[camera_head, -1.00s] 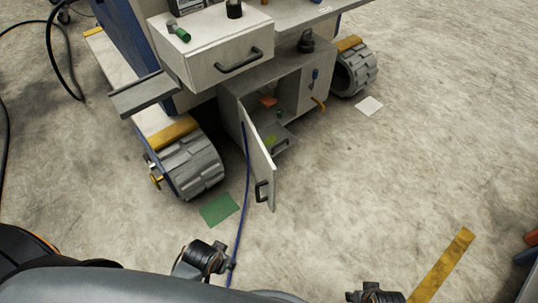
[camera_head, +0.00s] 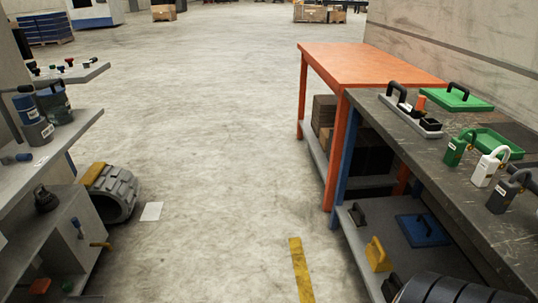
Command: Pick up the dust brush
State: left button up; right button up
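I cannot surely make out a dust brush in the head view. Candidates too small to tell include a dark handled item (camera_head: 357,214) and a yellow handled block (camera_head: 378,254) on the lower shelf of the grey-topped bench at right. A blue flat piece with a dark handle (camera_head: 423,230) lies beside them.
The grey bench top (camera_head: 400,122) holds a green handled lid (camera_head: 456,97) and green, white and grey padlock-like items. An orange table (camera_head: 365,62) stands behind it.

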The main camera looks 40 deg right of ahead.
aim_at(355, 214)
jog(key=z, duration=2.1)
